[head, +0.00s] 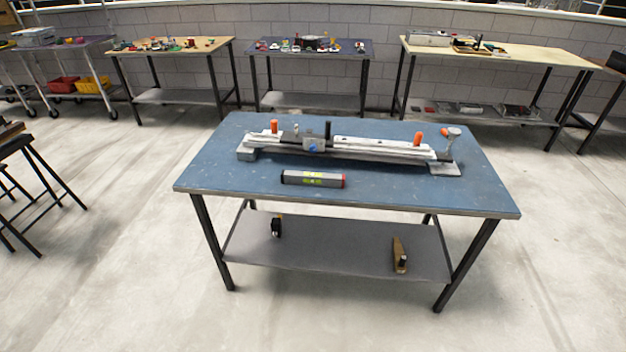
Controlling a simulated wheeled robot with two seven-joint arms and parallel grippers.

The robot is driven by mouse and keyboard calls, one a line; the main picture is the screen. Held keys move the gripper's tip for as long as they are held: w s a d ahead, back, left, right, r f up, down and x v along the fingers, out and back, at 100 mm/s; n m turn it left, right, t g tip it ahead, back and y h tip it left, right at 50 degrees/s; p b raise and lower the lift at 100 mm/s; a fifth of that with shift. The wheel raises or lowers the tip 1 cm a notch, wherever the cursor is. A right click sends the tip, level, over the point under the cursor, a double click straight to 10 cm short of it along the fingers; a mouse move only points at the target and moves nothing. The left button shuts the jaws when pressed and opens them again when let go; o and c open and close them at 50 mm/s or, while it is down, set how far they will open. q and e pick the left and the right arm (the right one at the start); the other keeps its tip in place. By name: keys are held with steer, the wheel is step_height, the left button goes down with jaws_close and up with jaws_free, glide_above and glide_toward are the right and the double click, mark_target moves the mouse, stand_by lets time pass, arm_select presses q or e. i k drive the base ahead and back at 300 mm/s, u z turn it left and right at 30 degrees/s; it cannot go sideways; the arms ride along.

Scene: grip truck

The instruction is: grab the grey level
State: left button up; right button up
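Neither my left nor my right gripper shows in the head view.
The rail fixture (360,149) with orange knobs spans the back of the blue tabletop. A grey lower shelf (330,250) holds two small items. Several workbenches, such as the wooden one (500,52), stand along the block wall. The floor (120,270) around the blue table is clear.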

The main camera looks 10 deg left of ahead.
mark_target(292, 177)
steer(key=u, duration=0.25)
steer(key=k, duration=0.45)
steer(key=u, duration=0.95)
steer(key=i, duration=0.8)
steer(key=z, duration=1.1)
steer(key=i, duration=0.55)
steer(key=z, duration=0.55)
